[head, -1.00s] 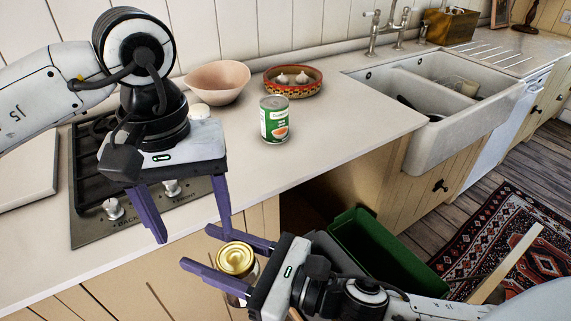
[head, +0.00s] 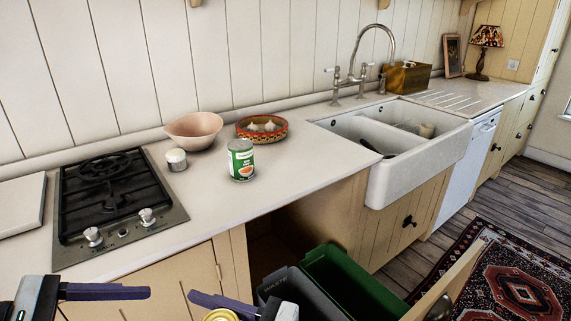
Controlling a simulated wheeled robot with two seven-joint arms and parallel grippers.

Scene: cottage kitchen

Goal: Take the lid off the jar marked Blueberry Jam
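A jar with a gold lid (head: 220,315) shows at the bottom edge of the head view. Only part of the lid is in frame, and its label is not visible. My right gripper (head: 222,306) is shut on this jar in front of the counter; one purple finger lies along the lid's far side, and the other is out of frame. My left gripper (head: 122,293) is at the bottom left, to the left of the jar and apart from it. It points right, looks open and empty, and is mostly cut off by the frame edge.
The counter (head: 215,208) holds a hob (head: 112,192), a small white-lidded pot (head: 176,160), a pink bowl (head: 194,130), a patterned garlic dish (head: 262,129) and a green can (head: 241,160). Below are an open cupboard, a grey bin (head: 296,292) and a green bin (head: 350,285).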

